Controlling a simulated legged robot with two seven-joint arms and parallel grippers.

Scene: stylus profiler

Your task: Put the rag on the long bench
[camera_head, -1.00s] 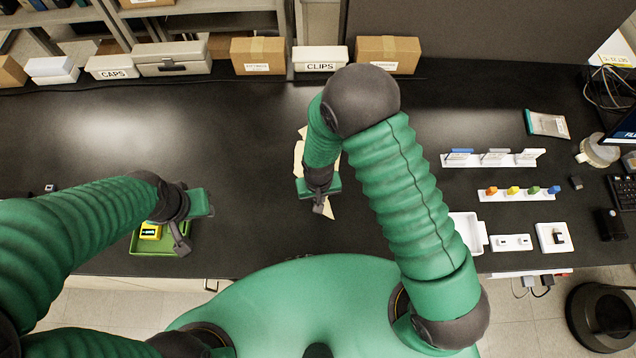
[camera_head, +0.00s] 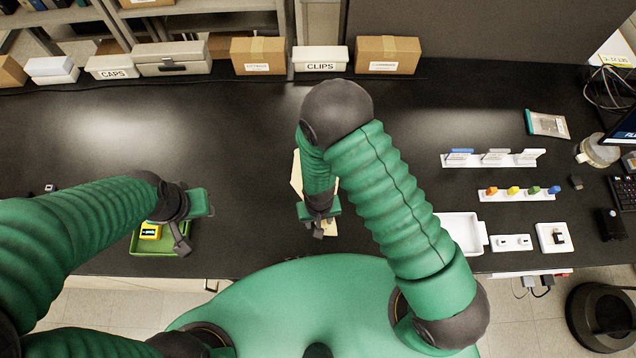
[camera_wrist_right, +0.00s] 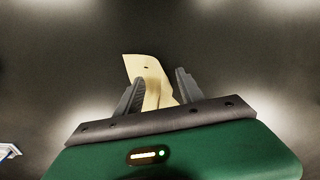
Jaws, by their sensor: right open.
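The cream rag (camera_head: 296,178) is at the middle of the long black bench (camera_head: 250,130), partly hidden by my right arm. My right gripper (camera_head: 318,232) is over its near end. In the right wrist view the rag (camera_wrist_right: 146,72) shows between the two open dark fingers (camera_wrist_right: 160,90) and reaches beyond them. Whether it lies flat on the bench or is just above it is hard to tell. My left gripper (camera_head: 182,245) hangs over a green tray (camera_head: 150,250) at the left; its jaw opening is unclear.
A yellow device (camera_head: 150,231) sits in the green tray. A white tray (camera_head: 459,232), a rack with coloured pieces (camera_head: 515,195) and a monitor (camera_head: 622,125) are at the right. Boxes line the back edge. The bench between is mostly clear.

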